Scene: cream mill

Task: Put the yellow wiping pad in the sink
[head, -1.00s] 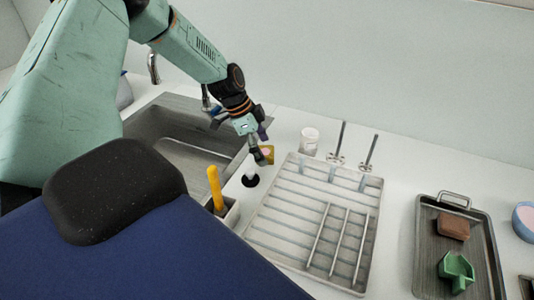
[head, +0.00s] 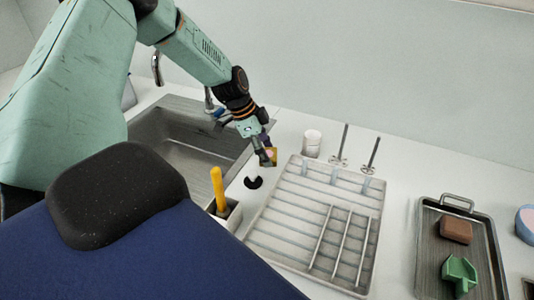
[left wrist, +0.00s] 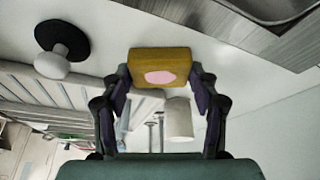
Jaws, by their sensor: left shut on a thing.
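The yellow wiping pad (left wrist: 160,68) is a block with a pink spot on its face. It also shows small in the head view (head: 272,153). My left gripper (head: 268,156) is shut on it, with one finger at each side in the left wrist view (left wrist: 160,85). The pad is beside the right edge of the metal sink (head: 181,158), near the white-knobbed black disc. The sink also shows at the upper right of the left wrist view (left wrist: 285,8). My right gripper is in neither view.
A white drying rack (head: 290,222) stands right of the pad. The black disc with white knob (head: 253,182) and a holder with a yellow handle (head: 217,185) stand nearby. A white cup (head: 312,143) is behind. A metal tray (head: 428,250) lies at right. The faucet (head: 157,68) rises behind the sink.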

